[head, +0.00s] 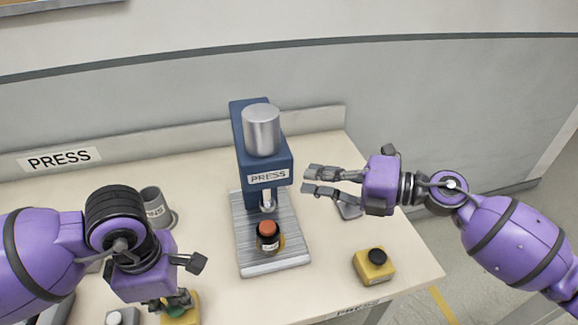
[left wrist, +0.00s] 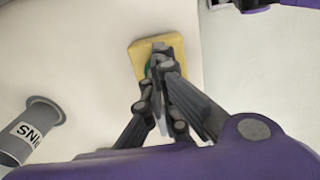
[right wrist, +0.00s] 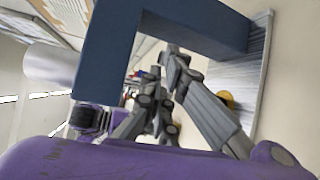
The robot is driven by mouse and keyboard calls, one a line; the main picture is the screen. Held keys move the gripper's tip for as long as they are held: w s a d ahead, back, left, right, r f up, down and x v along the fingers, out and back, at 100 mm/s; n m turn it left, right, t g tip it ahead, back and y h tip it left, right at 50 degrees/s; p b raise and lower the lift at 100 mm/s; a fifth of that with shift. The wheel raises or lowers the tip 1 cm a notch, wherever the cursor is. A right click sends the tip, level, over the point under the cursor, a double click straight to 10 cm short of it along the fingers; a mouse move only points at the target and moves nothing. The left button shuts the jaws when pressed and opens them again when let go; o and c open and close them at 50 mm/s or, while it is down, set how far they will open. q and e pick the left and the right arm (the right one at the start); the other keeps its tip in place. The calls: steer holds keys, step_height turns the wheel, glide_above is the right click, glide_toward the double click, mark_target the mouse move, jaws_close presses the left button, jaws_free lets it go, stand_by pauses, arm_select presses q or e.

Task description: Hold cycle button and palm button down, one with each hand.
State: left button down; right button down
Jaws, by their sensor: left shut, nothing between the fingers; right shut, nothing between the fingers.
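A yellow box (head: 193,317) with a green button (head: 176,311) sits at the front left of the table. My left gripper (head: 172,303) is shut and empty, pointing down over the green button, which it largely covers. In the left wrist view the fingertips (left wrist: 160,50) lie over the yellow box (left wrist: 139,49); I cannot tell whether they press the button. A second yellow box (head: 374,272) with a black button (head: 377,256) stands at the front right. My right gripper (head: 306,179) is shut and empty, beside the press, behind and left of that box. No label shows which button is which.
A blue press (head: 250,130) stands mid-table on a ribbed plate (head: 270,262), with a dark cup holding an orange-red piece (head: 268,228) under its ram. A grey PINS cup (head: 152,203) stands left.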

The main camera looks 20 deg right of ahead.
steer(key=s+a+f+n+g+h, duration=0.1)
steer(key=s+a+n+g, duration=0.45)
steer(key=n, duration=0.25)
steer(key=n+g+h, duration=0.4)
steer(key=n+h, duration=0.5)
steer(key=h, duration=0.3)
glide_toward(378, 255)
steer(key=shift+w+f, duration=0.2)
steer(key=shift+f, duration=2.5)
steer(key=shift+f, duration=1.55)
